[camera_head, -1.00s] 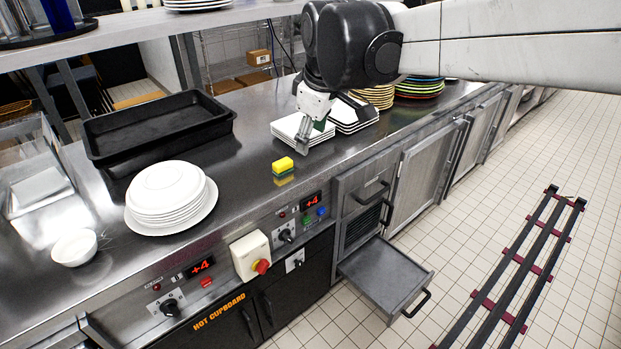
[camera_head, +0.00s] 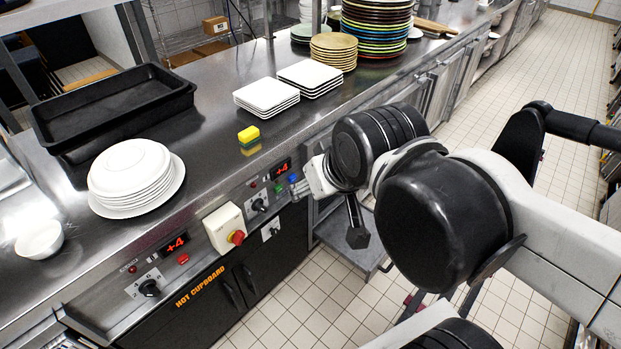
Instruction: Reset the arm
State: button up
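My arm is folded back over the floor in front of the counter, at the right of the view. My gripper (camera_head: 302,187) is at the end of the white wrist part, beside the front panel of the counter and above the open drawer. It points left, toward the control panel. The fingers are small and partly hidden by the wrist, so I cannot tell whether they are open or shut. I see nothing held in it.
The drawer (camera_head: 338,238) stands pulled out below my wrist. On the counter are a yellow-green sponge (camera_head: 248,134), white square plates (camera_head: 266,95), round white plates (camera_head: 130,170), a black tray (camera_head: 60,135) and coloured plates (camera_head: 377,25).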

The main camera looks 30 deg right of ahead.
notch_tip(320, 180, down, 2)
jog(key=shift+f+b, duration=0.15)
jog(key=shift+b, duration=1)
dwell(0.3)
